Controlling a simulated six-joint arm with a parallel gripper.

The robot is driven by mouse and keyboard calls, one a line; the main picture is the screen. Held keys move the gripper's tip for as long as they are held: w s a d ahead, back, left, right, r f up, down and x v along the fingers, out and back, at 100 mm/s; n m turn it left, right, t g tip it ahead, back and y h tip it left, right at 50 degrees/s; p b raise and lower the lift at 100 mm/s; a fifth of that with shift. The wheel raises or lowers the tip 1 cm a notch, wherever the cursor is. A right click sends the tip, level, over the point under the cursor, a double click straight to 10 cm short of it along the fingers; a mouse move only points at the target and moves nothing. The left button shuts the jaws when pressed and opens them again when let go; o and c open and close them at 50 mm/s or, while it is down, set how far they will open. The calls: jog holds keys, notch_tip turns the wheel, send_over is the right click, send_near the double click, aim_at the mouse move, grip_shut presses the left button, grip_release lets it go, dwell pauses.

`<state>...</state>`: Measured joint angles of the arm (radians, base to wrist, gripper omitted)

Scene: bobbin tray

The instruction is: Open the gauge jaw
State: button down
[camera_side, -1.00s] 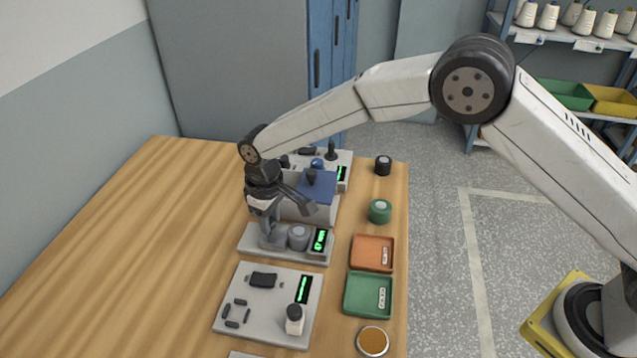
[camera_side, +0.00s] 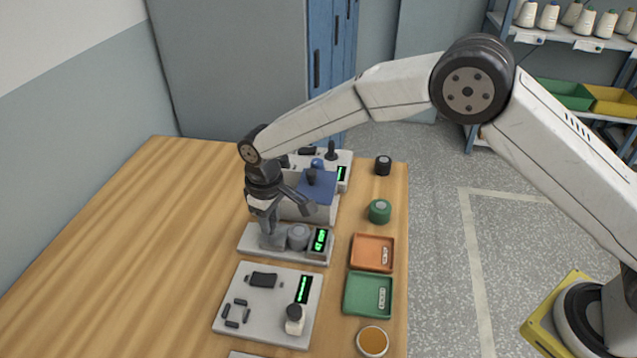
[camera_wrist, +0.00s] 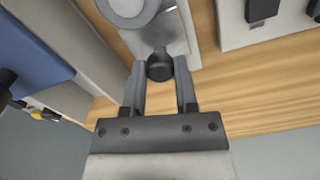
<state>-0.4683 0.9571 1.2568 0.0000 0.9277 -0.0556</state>
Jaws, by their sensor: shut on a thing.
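The gauge is a grey base (camera_side: 252,243) on the wooden table with a grey upright block, a round grey part (camera_side: 298,234) and a display (camera_side: 319,241) with green digits too small to read. My gripper (camera_side: 268,228) points down at the left end of the gauge. In the wrist view my gripper (camera_wrist: 160,68) has its two fingers on either side of a dark round knob (camera_wrist: 160,68) and is shut on it. The round grey part lies just beyond the knob (camera_wrist: 128,8). The side view mostly hides the knob behind the fingers.
A blue-topped unit (camera_side: 316,188) stands close behind the gauge. A grey board (camera_side: 262,307) with dark pieces lies in front. An orange tray (camera_side: 358,262) and a green tray (camera_side: 350,308) are to the right. The table's left side is clear.

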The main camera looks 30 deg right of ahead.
dwell(0.6)
jog(key=shift+w+a, duration=1)
jog(key=shift+c, duration=1.9)
grip_release()
jog(key=shift+r, duration=0.15)
notch_tip(320, 180, up, 8)
jog(key=shift+f, duration=0.2)
jog(key=shift+d, duration=0.1)
